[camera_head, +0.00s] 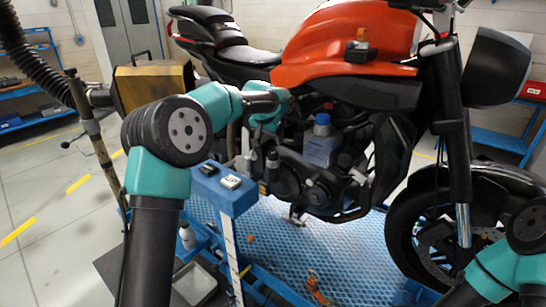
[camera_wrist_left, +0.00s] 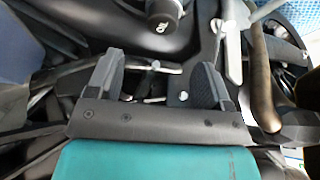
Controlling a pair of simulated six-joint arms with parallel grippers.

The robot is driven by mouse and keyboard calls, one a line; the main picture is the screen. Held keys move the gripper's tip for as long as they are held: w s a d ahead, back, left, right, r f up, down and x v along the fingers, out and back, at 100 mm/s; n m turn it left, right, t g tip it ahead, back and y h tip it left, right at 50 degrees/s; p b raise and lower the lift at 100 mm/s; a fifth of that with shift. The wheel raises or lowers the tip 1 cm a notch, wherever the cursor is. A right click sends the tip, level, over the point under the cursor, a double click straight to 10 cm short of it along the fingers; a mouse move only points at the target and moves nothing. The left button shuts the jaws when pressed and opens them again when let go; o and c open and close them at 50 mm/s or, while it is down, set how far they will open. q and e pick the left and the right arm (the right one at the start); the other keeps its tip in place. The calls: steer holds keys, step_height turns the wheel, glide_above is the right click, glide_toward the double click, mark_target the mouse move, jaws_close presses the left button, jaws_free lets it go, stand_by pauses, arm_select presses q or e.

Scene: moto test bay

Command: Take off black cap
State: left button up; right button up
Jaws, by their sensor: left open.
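A black, round, cap-like part (camera_wrist_left: 165,14) with a small white mark shows at the top edge of the left wrist view, partly cut off. It lies beyond my left fingertips and apart from them. I cannot tell for sure that it is the black cap. My left gripper (camera_wrist_left: 158,75) is open, with nothing between its two dark fingers. In the head view, my left arm reaches to the motorcycle's engine side, below the orange tank (camera_head: 345,35); the fingertips are hard to make out there. My right arm shows at the lower right, but its gripper is out of view.
A translucent bottle (camera_head: 320,150) with a blue cap stands by the engine (camera_head: 300,185). A blue post box (camera_head: 222,190) with switches stands left of it. The front wheel (camera_head: 440,235) is at the right. Orange items lie on the blue platform (camera_head: 330,250).

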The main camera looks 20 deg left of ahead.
mark_target(273, 153)
arm_select(q)
steer(key=shift+x, duration=1.6)
steer(key=shift+x, duration=2.6)
steer(key=shift+a, duration=0.1)
steer(key=c, duration=1.2)
